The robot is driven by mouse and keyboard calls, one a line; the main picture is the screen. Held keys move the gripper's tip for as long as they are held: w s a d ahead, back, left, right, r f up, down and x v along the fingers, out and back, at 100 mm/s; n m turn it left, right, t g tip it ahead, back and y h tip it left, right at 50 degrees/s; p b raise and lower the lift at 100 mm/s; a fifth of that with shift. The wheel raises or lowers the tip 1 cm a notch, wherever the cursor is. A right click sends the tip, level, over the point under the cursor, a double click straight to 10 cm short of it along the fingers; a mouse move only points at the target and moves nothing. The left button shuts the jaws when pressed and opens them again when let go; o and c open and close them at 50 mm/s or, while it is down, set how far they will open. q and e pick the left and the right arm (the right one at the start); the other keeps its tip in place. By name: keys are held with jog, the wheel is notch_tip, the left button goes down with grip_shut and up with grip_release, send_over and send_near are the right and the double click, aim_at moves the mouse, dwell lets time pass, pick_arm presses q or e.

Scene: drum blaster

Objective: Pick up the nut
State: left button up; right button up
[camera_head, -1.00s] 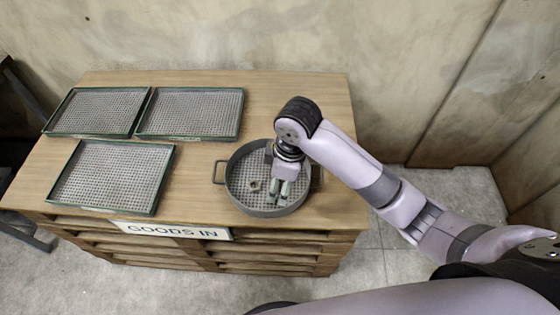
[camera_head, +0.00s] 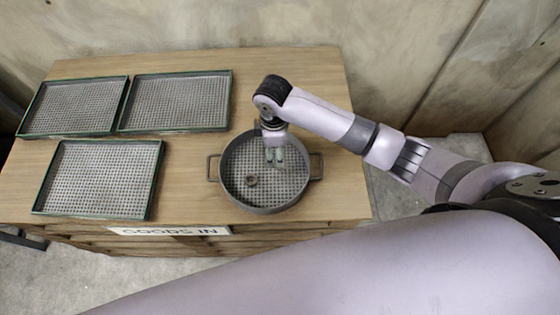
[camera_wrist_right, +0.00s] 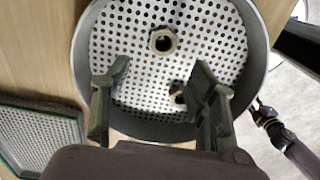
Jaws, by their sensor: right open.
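A nut (camera_head: 251,180) lies on the perforated floor of a round grey pan (camera_head: 213,182), left of and nearer the front than my right gripper (camera_head: 275,162). In the wrist view the nut (camera_wrist_right: 163,40) shows its dark hole and lies beyond the fingertips, near the far side of the pan. My right gripper (camera_wrist_right: 160,72) is open and empty, its fingers pointing down over the pan, apart from the nut. A second small nut-like thing (camera_wrist_right: 178,93) shows between the fingers in the wrist view, partly hidden by the right finger. My left gripper is out of view.
The pan has a raised wall and two side handles. Three green-rimmed mesh trays (camera_head: 155,205) lie to its left on the wooden pallet table (camera_head: 190,190), appearing empty. A "GOODS IN" sign (camera_head: 168,231) is on the front edge. Wood is bare between trays and pan.

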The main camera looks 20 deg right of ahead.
jog(key=shift+f, duration=0.55)
jog(key=shift+s+d+f, duration=0.15)
jog(key=shift+f, duration=0.2)
jog(key=f, duration=0.2)
jog(key=f+p, duration=0.1)
jog(key=shift+s+d+f, duration=0.1)
jog(key=shift+d+f, duration=0.2)
jog(key=shift+f, duration=0.45)
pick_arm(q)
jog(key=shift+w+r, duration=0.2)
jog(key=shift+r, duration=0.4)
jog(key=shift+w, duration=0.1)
pick_arm(e)
jog(key=c, duration=0.5)
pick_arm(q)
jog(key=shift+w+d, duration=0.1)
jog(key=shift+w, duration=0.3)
pick_arm(e)
grip_shut()
jog(key=shift+r, duration=0.1)
